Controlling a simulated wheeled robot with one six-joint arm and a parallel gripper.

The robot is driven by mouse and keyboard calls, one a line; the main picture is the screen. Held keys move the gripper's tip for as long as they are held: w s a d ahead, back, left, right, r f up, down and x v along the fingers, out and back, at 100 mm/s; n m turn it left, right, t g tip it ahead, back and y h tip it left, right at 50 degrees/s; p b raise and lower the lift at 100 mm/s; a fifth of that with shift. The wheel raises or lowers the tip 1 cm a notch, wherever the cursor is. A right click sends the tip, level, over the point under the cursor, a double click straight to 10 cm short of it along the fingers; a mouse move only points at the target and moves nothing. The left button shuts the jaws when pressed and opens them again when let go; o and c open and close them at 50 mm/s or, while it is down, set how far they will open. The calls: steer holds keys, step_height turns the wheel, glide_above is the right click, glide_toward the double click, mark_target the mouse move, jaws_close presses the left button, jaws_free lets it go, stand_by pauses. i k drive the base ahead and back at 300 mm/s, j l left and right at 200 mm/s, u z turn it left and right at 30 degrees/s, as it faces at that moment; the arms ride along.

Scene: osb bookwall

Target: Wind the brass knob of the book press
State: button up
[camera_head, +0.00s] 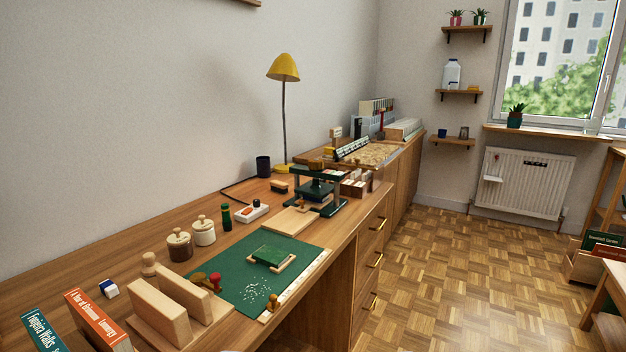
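The book press (325,189) appears to be the dark green frame with flat plates, standing on the wooden workbench right of the picture's middle. A wooden bar lies across its top. A small orange-brown piece (302,204) shows at its front left foot; I cannot tell whether this is the brass knob. No knob can be made out for certain at this distance. My gripper is not in view.
The workbench (120,248) runs from front left to the back. A green cutting mat (233,277) with a green book lies before the press, with a wooden board between. A yellow lamp (283,70) stands behind. The parquet floor (430,270) on the right is open.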

mark_target(314, 164)
steer(key=i+l, duration=0.35)
steer(key=l, duration=0.15)
steer(key=i+l, duration=0.4)
steer(key=i+l+u, duration=0.1)
steer(key=i, duration=0.4)
steer(key=i+l, duration=0.15)
steer(key=i, duration=0.3)
steer(key=i+j+u, duration=0.1)
steer(key=i+j, duration=0.45)
steer(key=j, duration=0.1)
